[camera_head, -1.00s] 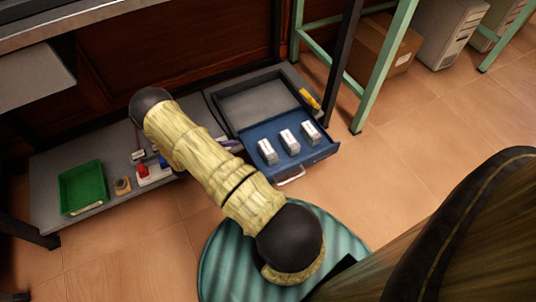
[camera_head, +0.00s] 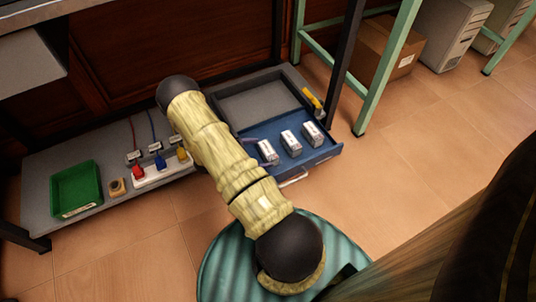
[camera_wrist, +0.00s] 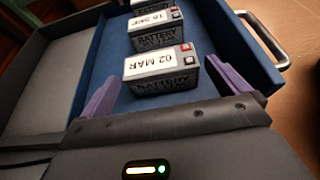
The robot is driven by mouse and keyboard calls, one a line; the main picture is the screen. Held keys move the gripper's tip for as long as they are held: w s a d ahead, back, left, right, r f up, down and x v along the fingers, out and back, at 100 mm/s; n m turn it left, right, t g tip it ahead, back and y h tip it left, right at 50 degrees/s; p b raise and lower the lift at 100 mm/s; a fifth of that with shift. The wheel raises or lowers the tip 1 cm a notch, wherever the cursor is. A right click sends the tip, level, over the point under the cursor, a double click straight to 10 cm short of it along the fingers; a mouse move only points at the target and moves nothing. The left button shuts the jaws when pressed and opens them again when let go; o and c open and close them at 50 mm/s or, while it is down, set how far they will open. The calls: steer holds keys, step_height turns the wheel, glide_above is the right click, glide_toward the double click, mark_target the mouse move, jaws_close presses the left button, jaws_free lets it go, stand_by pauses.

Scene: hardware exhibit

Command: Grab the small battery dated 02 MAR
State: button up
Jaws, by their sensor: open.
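In the head view the row's left battery (camera_head: 267,152) seems to be this one, next to my gripper, which is mostly hidden by my arm. A second battery (camera_wrist: 155,28), its date looking like 18 SEP, stands behind it. The third battery (camera_head: 312,133) is cut off in the wrist view.
The batteries stand in an open blue drawer (camera_head: 328,152) with a metal handle (camera_head: 293,177). A yellow item (camera_head: 312,98) lies by its right side. To the left are a green tray (camera_head: 77,206) and a white power strip with coloured plugs (camera_head: 160,173).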

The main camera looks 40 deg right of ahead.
mark_target(263, 152)
steer(key=b+x, duration=0.1)
steer(key=x, duration=0.1)
steer(key=b+x, duration=0.2)
steer(key=shift+a+f, duration=0.15)
steer(key=shift+f, duration=0.1)
steer(key=shift+d, duration=0.3)
steer(key=shift+r, duration=0.1)
steer(key=c, duration=1.2)
